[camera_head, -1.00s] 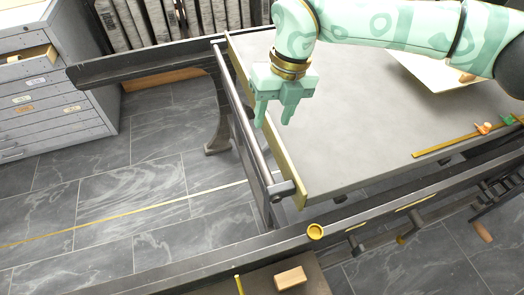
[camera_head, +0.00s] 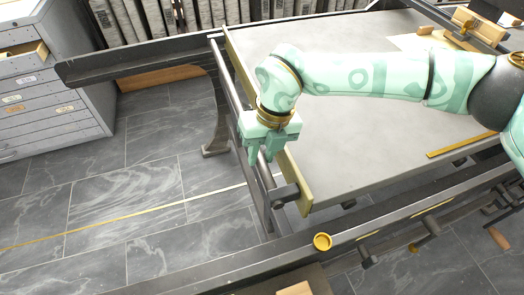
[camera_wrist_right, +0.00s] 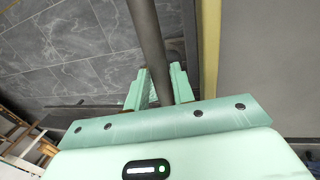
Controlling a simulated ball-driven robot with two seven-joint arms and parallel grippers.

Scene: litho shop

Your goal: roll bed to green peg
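The bed (camera_head: 355,150) is a flat grey slab with a brass edge on the frame. A dark handle bar (camera_head: 226,82) runs along its left end. My right gripper (camera_head: 261,158) is at this bar, fingers pointing down. In the right wrist view, the bar (camera_wrist_right: 148,35) runs between the two fingers of the gripper (camera_wrist_right: 160,88). The fingers stand apart, with no clear grip on it. The bed's brass edge (camera_wrist_right: 209,50) is just right of the bar there. No green peg shows now; my right arm covers part of the right side. My left gripper is out of view.
A brass strip (camera_head: 462,144) lies on the bed's right part. A grey drawer cabinet (camera_head: 50,100) stands at left. Tiled floor (camera_head: 120,200) is clear left of the bed.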

